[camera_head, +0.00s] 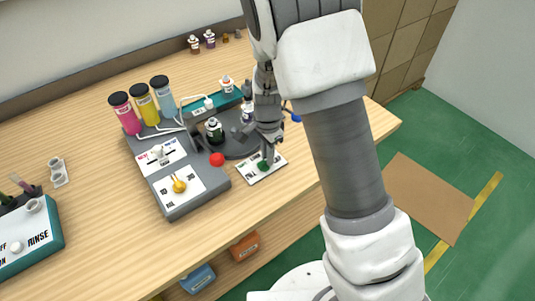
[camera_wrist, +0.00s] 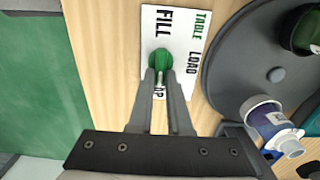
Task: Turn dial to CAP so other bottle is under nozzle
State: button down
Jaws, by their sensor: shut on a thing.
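The green dial (camera_head: 263,165) sits on a white label plate (camera_head: 274,168) at the front right of the machine. In the wrist view the dial (camera_wrist: 159,59) shows between the words FILL, TABLE and LOAD. My gripper (camera_wrist: 160,76) is shut on the dial's light green handle, which points down in that view toward the partly hidden word ending in AP. The grey turntable (camera_wrist: 235,75) bears a dark green bottle (camera_wrist: 303,28) and a blue-and-white bottle (camera_wrist: 268,118). In the head view the dark green bottle (camera_head: 214,131) stands at the turntable's left; my gripper (camera_head: 267,150) covers part of the turntable.
Pink, yellow and blue containers (camera_head: 144,104) stand behind. A RINSE station (camera_head: 38,238) is at far left. The front table strip is clear.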

jog(key=c, duration=0.9)
grip_release()
jog(key=shift+o, duration=0.2)
jog(key=shift+r, duration=0.1)
notch_tip(320, 180, up, 17)
jog(key=p, duration=0.2)
jog(key=shift+r, duration=0.15)
jog(key=s+d+r+n+t, duration=0.2)
jog(key=s+d+r+n, duration=0.3)
jog(key=s, duration=0.5)
jog(key=s+d+r+n+t, duration=0.3)
jog(key=s+d+r+n, duration=0.3)
jog(key=s, duration=0.4)
jog(key=shift+d+r+t, duration=0.3)
jog(key=shift+d+r, duration=0.1)
jog(key=shift+r, duration=0.15)
